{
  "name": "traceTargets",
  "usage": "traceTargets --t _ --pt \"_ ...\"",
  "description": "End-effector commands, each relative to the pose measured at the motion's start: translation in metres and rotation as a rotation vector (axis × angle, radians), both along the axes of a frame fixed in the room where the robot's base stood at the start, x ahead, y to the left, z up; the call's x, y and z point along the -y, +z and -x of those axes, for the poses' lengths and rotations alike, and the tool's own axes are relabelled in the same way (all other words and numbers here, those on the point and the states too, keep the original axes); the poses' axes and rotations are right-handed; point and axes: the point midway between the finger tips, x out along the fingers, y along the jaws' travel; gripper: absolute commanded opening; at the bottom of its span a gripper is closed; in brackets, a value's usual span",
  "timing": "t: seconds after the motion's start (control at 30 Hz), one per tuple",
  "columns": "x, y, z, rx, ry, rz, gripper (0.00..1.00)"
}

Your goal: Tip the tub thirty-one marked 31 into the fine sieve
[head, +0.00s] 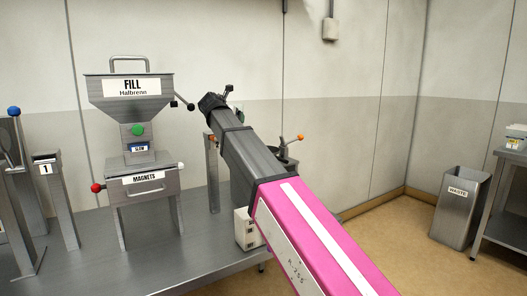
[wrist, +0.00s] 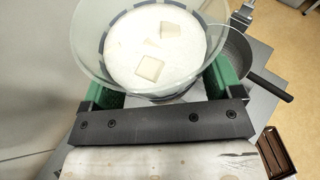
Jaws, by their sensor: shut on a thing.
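My gripper (wrist: 160,84) shows green fingers on either side of a clear round tub (wrist: 88,40) in the wrist view and is shut on it. The tub holds white powder (wrist: 130,35) with two pale square pieces on top. No number 31 shows on the side I see. Beside and below the tub on the right is a round grey metal vessel (wrist: 236,62) with a dark handle; I cannot tell whether it is the fine sieve.
A steel hopper (head: 130,96) marked FILL stands above a MAGNETS drawer (head: 148,187) on the steel bench (head: 190,250). A post marked 1 (head: 52,195) stands left. An orange-knobbed lever (head: 300,138) shows behind my arm. A WASTE bin (head: 455,215) stands right on open floor.

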Motion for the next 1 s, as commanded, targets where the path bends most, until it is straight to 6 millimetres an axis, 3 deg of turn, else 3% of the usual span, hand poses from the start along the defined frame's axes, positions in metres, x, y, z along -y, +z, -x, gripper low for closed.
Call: traceTargets --t 0.33,0.67,1.0 --pt "0.009 -0.016 -0.003 -0.047 -0.001 -0.151 0.53" --pt "0.018 -0.019 -0.006 -0.096 -0.002 -0.308 0.53" --pt "0.031 -0.048 -0.009 -0.15 -0.001 -0.47 0.53"
